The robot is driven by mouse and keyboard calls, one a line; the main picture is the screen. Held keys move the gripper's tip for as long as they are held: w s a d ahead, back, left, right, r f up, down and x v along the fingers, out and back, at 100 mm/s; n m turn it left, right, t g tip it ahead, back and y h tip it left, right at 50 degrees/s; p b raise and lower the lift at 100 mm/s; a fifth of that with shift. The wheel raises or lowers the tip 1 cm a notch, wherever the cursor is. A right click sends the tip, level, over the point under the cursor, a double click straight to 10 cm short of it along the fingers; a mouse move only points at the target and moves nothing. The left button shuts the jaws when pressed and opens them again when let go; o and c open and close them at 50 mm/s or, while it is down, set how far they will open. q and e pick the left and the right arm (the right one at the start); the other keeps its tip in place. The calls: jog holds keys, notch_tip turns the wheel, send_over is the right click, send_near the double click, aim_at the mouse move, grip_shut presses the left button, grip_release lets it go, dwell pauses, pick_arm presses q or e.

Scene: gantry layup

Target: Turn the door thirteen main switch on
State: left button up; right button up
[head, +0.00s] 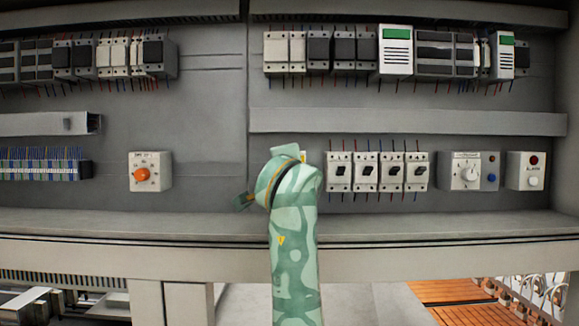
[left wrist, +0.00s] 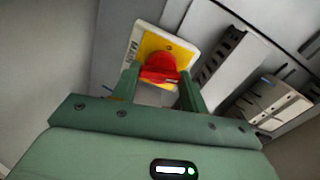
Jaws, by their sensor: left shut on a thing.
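The main switch is a red knob (left wrist: 160,68) on a yellow plate (left wrist: 176,48) with a white edge, in the left wrist view. My left gripper (left wrist: 158,80) has one finger on each side of the knob and is shut on it. The switch's on or off marking cannot be read. In the head view my left arm's green patterned wrist stands in front of the panel and hides nearly all of the switch; only a small pale and yellow edge (head: 303,156) shows beside it. My right gripper is in neither view.
Right of my wrist is a row of several breakers (head: 365,172), then a grey dial box (head: 475,171) and an alarm box (head: 526,170). An orange knob box (head: 150,171) is to the left. A ledge (head: 420,228) runs below the panel.

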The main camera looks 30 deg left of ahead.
pick_arm(q)
jog(key=shift+f+m+p, duration=0.1)
jog(key=shift+m+p, duration=0.45)
jog(key=shift+m, duration=0.55)
jog(key=shift+f, duration=0.1)
jog(key=o, duration=1)
jog(key=shift+d, duration=0.1)
jog(key=b+v, duration=0.5)
jog(key=v, duration=1.1)
jog(key=shift+s+d, duration=0.1)
jog(key=shift+s, duration=0.1)
